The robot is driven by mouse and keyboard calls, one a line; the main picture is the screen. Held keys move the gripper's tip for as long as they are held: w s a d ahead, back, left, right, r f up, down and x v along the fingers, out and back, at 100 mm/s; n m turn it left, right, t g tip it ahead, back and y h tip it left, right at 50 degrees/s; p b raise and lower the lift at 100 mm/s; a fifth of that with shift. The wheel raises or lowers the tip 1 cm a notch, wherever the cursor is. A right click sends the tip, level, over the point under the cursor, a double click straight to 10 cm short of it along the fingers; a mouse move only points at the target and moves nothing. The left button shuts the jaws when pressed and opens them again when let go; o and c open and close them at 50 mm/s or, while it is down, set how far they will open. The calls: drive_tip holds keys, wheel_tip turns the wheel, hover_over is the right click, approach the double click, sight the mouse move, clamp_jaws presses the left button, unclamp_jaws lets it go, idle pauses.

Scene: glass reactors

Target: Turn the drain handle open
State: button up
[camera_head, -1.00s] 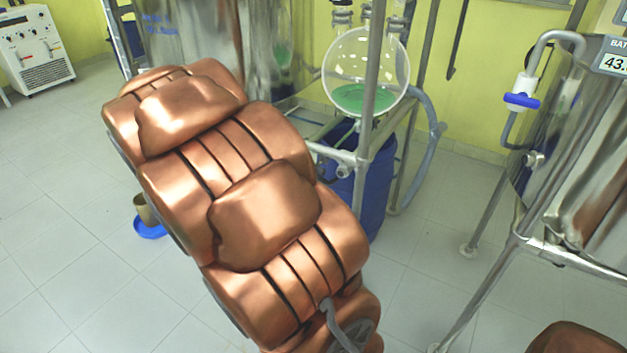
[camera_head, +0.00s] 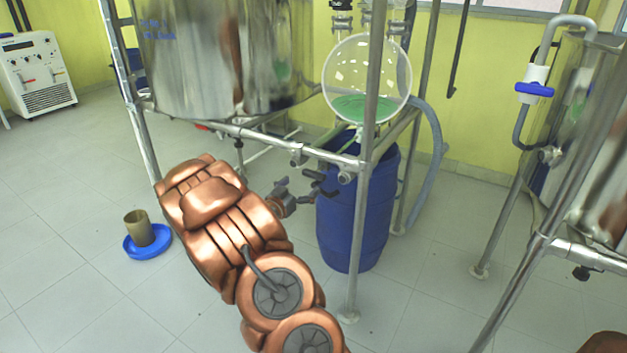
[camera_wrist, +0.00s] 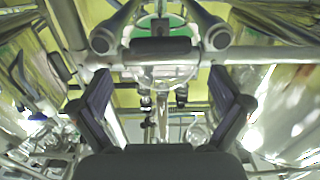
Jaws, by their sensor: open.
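My gripper (camera_head: 303,184) is open and empty in the head view, at the near left side of the blue drum (camera_head: 358,225) and below the steel frame's crossbar. In the wrist view its two dark fingers (camera_wrist: 160,85) stand wide apart, with steel bars and glass beyond them. The round glass flask (camera_head: 366,80) holds green liquid and hangs above the drum. Its outlet is partly hidden by the frame, and I cannot make out a drain handle there. A small red part (camera_head: 201,127) shows under the steel vessel; I cannot tell whether it is a handle.
The steel vessel (camera_head: 205,60) and an upright frame post (camera_head: 366,200) stand near my arm. A blue valve handle (camera_head: 534,90) is on the right-hand vessel. A cup (camera_head: 138,228) stands in a blue dish (camera_head: 162,243) on the floor.

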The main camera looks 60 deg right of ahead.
sight(312, 176)
drive_tip(key=shift+w+d+b, duration=0.2)
drive_tip(key=shift+d+b, duration=0.15)
drive_tip(key=shift+d, duration=3.45)
drive_tip(key=c, duration=0.9)
